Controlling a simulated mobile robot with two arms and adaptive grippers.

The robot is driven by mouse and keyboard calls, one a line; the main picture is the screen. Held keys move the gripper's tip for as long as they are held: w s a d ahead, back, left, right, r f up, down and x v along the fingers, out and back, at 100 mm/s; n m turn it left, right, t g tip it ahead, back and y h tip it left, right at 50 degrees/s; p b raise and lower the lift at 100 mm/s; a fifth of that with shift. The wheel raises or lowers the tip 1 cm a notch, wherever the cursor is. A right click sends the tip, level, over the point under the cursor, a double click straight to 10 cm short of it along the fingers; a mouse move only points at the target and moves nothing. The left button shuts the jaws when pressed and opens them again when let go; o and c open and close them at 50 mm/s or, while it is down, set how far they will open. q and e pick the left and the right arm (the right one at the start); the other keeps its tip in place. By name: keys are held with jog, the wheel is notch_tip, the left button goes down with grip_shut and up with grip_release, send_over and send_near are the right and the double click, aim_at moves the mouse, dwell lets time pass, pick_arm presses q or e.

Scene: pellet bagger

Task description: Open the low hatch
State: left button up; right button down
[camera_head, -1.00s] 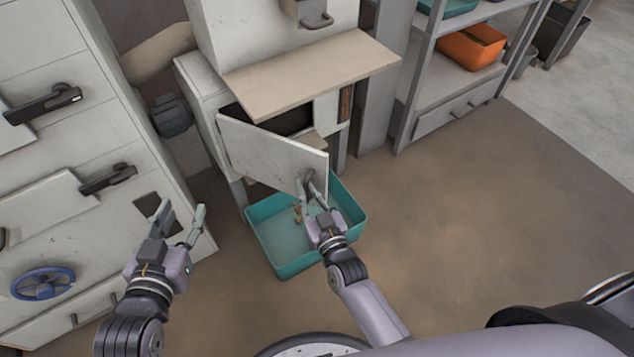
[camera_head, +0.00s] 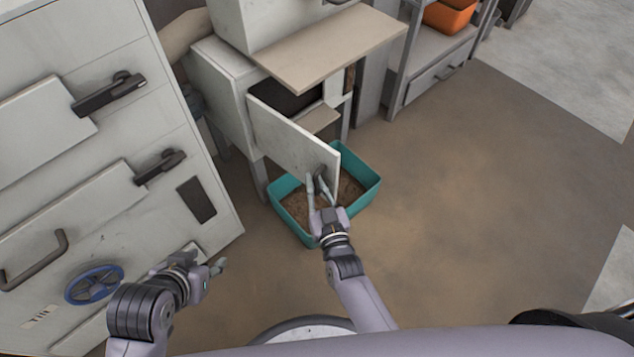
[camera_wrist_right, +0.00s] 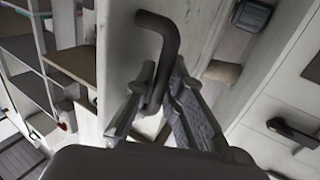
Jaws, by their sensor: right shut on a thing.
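The low hatch is a pale door (camera_head: 283,135) under the wooden shelf of the bagger, swung outward with the dark opening (camera_head: 290,98) showing behind it. Its dark bent handle (camera_wrist_right: 165,35) fills the middle of the right wrist view. My right gripper (camera_head: 318,183) is shut on this handle, with a finger on each side of it in the wrist view. My left gripper (camera_head: 212,268) is low on the left, by the big cabinet and away from the hatch. Its fingers are seen edge-on, so their gap is unclear.
A teal bin (camera_head: 372,193) with brown material in it stands on the floor below the hatch. A wooden shelf (camera_head: 335,50) juts out above the door. A cabinet with handles and a blue wheel (camera_head: 94,284) stands left. The floor (camera_head: 480,190) to the right is clear.

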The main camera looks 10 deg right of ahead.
jog(key=shift+w+r, duration=0.1)
jog(key=c, duration=1.9)
grip_release()
jog(key=shift+a, duration=0.1)
jog(key=shift+s, duration=0.35)
jog(key=s, duration=0.3)
jog(key=s+d, duration=0.1)
jog(key=s, duration=0.3)
jog(key=s+d, duration=0.1)
jog(key=s, duration=0.3)
jog(key=shift+s, duration=0.1)
